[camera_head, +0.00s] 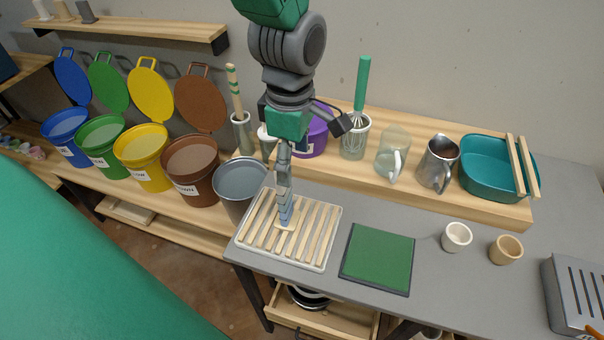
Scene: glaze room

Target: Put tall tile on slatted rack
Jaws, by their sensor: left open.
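The tall tile (284,185) is a narrow grey-blue piece with a pale foot. It appears upright on the slatted rack (327,218), its foot on the slats near the rack's middle. The rack is a light tray with pale wooden slats at the grey table's left end. My left gripper (292,122) points down from above, over the tile's top, with its dark fingers spread to either side. It is open and does not appear to grip the tile. The tile's top end lies close under the gripper's green part; contact there is unclear. My right gripper is not in view.
A green mat (378,258) lies right of the rack. A grey bucket (240,184) stands close at its left. Behind are a whisk jar (354,140), glass jug (391,155), metal pitcher (437,165) and teal basin (486,168). Two small cups (457,238) stand right.

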